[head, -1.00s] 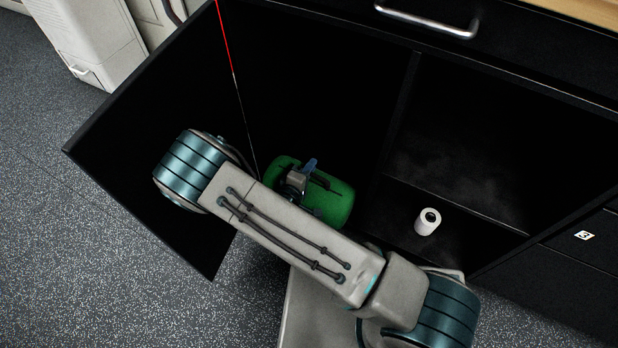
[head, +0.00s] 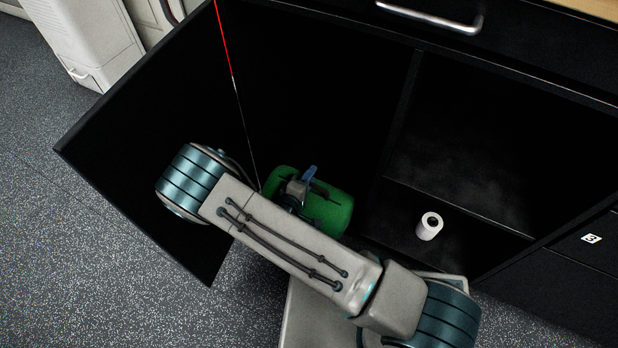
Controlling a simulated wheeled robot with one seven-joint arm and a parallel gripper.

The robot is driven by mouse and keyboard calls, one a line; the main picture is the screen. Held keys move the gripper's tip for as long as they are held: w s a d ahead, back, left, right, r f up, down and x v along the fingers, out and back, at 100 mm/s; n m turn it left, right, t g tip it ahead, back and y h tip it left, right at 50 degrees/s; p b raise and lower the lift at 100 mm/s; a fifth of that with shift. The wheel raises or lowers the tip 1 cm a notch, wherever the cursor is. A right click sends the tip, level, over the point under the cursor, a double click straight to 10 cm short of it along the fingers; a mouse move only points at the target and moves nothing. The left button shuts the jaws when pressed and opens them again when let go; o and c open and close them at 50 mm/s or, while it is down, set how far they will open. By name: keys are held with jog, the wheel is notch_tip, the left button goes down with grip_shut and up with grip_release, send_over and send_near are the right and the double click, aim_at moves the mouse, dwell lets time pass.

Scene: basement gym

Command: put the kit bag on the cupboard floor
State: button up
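The kit bag (head: 334,210) is green with a dark strap or handle on top. It is at the left compartment of the open black cupboard (head: 408,110), partly hidden behind my arm. My gripper (head: 306,188) is at the top of the bag, by its handle. A small blue part of it shows, but my arm hides most of it, and I cannot see whether the fingers are closed on the handle. The cupboard floor under the bag is very dark, and I cannot tell whether the bag touches it.
A white roll (head: 429,227) stands in the right compartment, beyond a divider. The open cupboard door (head: 150,150) is on the left, close to my arm. A drawer with a metal handle (head: 430,18) is above. A white cabinet (head: 85,40) stands at the upper left.

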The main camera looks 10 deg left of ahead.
aim_at(309, 209)
jog(key=p+v, duration=0.4)
jog(key=v, duration=0.7)
jog(key=shift+r, duration=0.25)
jog(key=shift+s+a, duration=0.1)
jog(key=shift+s, duration=0.25)
jog(key=c, duration=0.5)
jog(key=shift+f+m+g, duration=0.1)
jog(key=shift+m+g, duration=0.2)
jog(key=shift+g, duration=0.1)
grip_shut()
jog(key=f+m+g+p, duration=0.1)
jog(key=m+g, duration=0.1)
jog(key=d+f+m+g+p, duration=0.1)
jog(key=m+g, duration=0.1)
jog(key=m, duration=0.1)
jog(key=d+f+m+g+p, duration=0.1)
jog(key=m+g, duration=0.1)
jog(key=shift+w+d+f+m+g, duration=0.2)
jog(key=shift+d+m+g, duration=0.05)
jog(key=shift+m+g, duration=0.15)
jog(key=s+a+r+m+g+y+p, duration=0.25)
jog(key=m+g+y, duration=0.25)
jog(key=m+g, duration=0.3)
notch_tip(309, 209, down, 10)
jog(key=w+d+m+b, duration=0.1)
jog(key=w+b, duration=0.1)
jog(key=b, duration=0.3)
jog(key=shift+w+t+b, duration=0.3)
jog(key=shift+w+b, duration=0.1)
